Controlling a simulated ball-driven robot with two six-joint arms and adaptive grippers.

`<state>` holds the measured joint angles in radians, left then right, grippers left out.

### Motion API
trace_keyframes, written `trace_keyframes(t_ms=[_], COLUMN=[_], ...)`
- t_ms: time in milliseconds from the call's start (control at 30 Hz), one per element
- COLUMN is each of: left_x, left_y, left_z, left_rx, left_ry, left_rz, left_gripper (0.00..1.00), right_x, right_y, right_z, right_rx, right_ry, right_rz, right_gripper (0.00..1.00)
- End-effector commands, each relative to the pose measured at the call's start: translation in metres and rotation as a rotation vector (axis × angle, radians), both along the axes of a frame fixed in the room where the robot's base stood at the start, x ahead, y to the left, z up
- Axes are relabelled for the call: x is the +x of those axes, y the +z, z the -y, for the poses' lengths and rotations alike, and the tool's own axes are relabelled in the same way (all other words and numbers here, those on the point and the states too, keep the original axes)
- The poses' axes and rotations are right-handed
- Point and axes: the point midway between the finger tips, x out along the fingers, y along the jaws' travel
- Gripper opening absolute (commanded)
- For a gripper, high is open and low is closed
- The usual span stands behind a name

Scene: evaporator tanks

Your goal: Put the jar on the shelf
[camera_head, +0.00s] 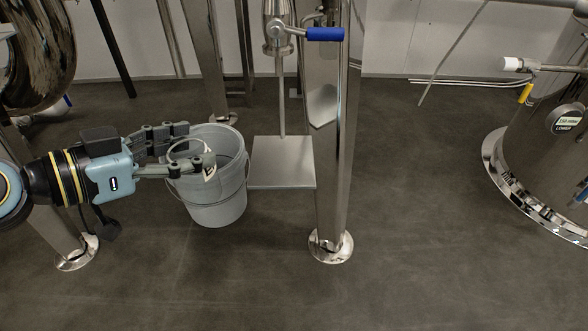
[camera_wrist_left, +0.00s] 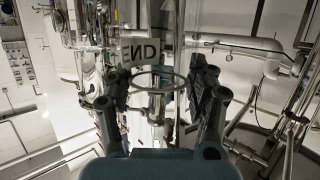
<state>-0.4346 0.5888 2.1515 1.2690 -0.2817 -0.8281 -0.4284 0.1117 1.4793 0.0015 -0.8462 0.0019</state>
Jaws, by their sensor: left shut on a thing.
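My left gripper (camera_head: 197,148) comes in from the left and is shut on a clear jar (camera_head: 188,150). The jar's round rim and a pale label with dark lettering show between the fingers. In the left wrist view the see-through jar (camera_wrist_left: 158,80) stands between both fingers of the gripper (camera_wrist_left: 172,82). Its body is hard to make out against the background. The shelf (camera_head: 282,162), a flat square metal plate beside a steel post, lies to the right of the gripper. Its top is bare. My right gripper is not in view.
A grey bucket (camera_head: 215,205) shows beneath the held jar, left of the shelf. A steel leg (camera_head: 334,150) stands at the shelf's right edge. A valve with a blue handle (camera_head: 325,34) and a thin vertical pipe are above the shelf. Open floor lies in front and right.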

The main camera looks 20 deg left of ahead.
Motion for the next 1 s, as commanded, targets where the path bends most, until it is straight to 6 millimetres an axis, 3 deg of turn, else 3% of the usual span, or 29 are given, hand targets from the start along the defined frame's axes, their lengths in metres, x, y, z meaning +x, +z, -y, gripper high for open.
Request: trace_keyframes(t_ms=[167,433,700,867,1000], left_x=[0.019,0.088,0.145,0.156,0.156], left_y=[-0.002,-0.002,-0.005,-0.006,-0.019], left_z=[0.008,0.048,0.081,0.087,0.088], left_rx=[-0.004,-0.008,-0.002,0.001,-0.001], left_ry=[0.009,0.007,0.005,0.004,0.004], left_rz=[0.009,0.006,0.001,-0.001,-0.005], left_gripper=[0.22,0.22,0.22,0.22,0.22], right_x=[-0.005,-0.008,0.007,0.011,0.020], right_y=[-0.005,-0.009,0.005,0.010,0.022], right_z=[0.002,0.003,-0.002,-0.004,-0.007], right_rx=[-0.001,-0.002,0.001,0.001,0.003], right_ry=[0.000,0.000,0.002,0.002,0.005], right_rz=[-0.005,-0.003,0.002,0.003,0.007], right_gripper=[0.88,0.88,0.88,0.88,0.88])
